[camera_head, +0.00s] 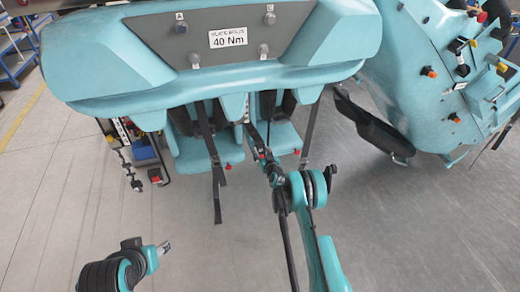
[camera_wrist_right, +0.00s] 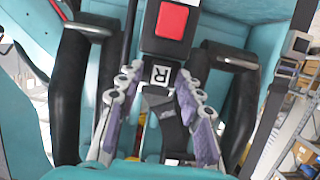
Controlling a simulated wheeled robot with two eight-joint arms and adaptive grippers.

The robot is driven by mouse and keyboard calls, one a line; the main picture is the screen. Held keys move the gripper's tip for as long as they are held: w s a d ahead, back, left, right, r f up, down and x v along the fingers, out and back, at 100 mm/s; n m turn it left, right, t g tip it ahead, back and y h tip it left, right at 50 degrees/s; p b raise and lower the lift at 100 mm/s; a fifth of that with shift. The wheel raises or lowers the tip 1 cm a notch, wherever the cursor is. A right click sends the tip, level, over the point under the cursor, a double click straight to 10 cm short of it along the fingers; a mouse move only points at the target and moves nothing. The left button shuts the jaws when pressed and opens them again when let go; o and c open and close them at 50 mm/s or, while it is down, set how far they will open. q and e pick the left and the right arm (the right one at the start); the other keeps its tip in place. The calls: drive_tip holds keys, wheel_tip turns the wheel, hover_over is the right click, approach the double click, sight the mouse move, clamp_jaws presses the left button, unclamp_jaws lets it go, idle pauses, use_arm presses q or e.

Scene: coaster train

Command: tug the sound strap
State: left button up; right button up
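A long black strap (camera_head: 216,180) hangs by the left seat, its tail low. Another black strap (camera_head: 310,125) hangs by the right seat. Which strap is sound cannot be told. My right gripper (camera_head: 262,152) is raised between the two seats. In the right wrist view its purple-padded fingers (camera_wrist_right: 156,82) are apart. A black buckle with a red button (camera_wrist_right: 172,20) and a tag reading R (camera_wrist_right: 160,75) lie ahead between them, with dark webbing (camera_wrist_right: 173,125) below; contact cannot be told. My left gripper (camera_head: 163,248) is low at left, away from the straps.
The teal car front (camera_head: 110,62) has a grey panel with a 40 Nm label (camera_head: 228,38). Black restraint bars (camera_wrist_right: 72,90) flank the gripper. A teal part with coloured knobs (camera_head: 425,75) stands at right. The grey floor (camera_head: 400,235) is clear in front.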

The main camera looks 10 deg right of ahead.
clamp_jaws()
drive_tip(key=shift+r, duration=0.1)
idle(0.5)
drive_tip(key=shift+o, duration=1.2)
unclamp_jaws()
